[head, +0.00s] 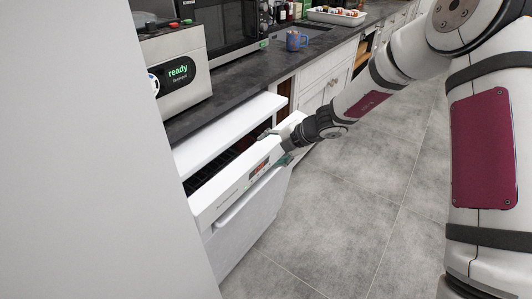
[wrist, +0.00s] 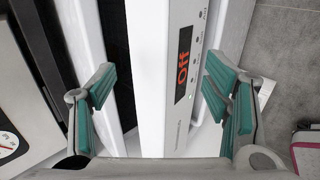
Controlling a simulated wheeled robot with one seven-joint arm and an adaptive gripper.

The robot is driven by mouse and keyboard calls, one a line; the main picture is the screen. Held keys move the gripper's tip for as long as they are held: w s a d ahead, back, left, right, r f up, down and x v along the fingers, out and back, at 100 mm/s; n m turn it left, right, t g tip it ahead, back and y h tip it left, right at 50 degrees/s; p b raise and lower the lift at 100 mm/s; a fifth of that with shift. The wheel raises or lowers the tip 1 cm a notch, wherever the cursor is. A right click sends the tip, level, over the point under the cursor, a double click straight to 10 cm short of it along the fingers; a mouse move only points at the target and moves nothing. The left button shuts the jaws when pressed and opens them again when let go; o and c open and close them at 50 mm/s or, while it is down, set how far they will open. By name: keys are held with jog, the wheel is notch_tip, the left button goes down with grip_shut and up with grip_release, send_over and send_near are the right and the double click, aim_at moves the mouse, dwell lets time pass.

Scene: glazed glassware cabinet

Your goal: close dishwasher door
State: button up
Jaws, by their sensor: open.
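The white dishwasher door (head: 243,190) is partly open, its top tilted out from the counter. A dark gap with a rack shows behind its top edge. A bar handle runs along its front. In the wrist view the door's top edge (wrist: 160,75) runs between my fingers, with a display reading "Off". My gripper (head: 279,146) is at the door's far upper corner, and in the wrist view its teal-padded fingers (wrist: 160,95) are spread wide, one on each side of the door edge. I cannot tell whether either finger touches the door.
A dark counter (head: 240,85) above the dishwasher holds an appliance reading "ready" (head: 178,71), a microwave (head: 228,25) and a blue mug (head: 293,40). A plain grey-white surface (head: 80,150) fills the left side. Grey tiled floor (head: 350,210) is clear in front of the door.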

jog(key=shift+d+r, duration=0.1)
jog(key=shift+s, duration=0.15)
jog(key=c, duration=0.6)
jog(key=s+n+b, duration=0.1)
jog(key=n, duration=0.1)
jog(key=s+f+n+g+b, duration=0.1)
jog(key=n, duration=0.2)
jog(key=s+a+f+n+h+b, duration=0.1)
jog(key=s+n, duration=0.1)
jog(key=shift+a, duration=0.1)
grip_shut()
jog(key=s+d+f+n+g+h+b, duration=0.15)
jog(key=s+n+b, duration=0.3)
jog(key=n, duration=0.55)
jog(key=w+a+f+n+h+b, duration=0.1)
jog(key=w+a+f+b, duration=0.1)
jog(key=a+f, duration=0.3)
jog(key=shift+w+a+f+b, duration=0.15)
jog(key=shift+w+f+b, duration=0.4)
jog(key=shift+f, duration=1.2)
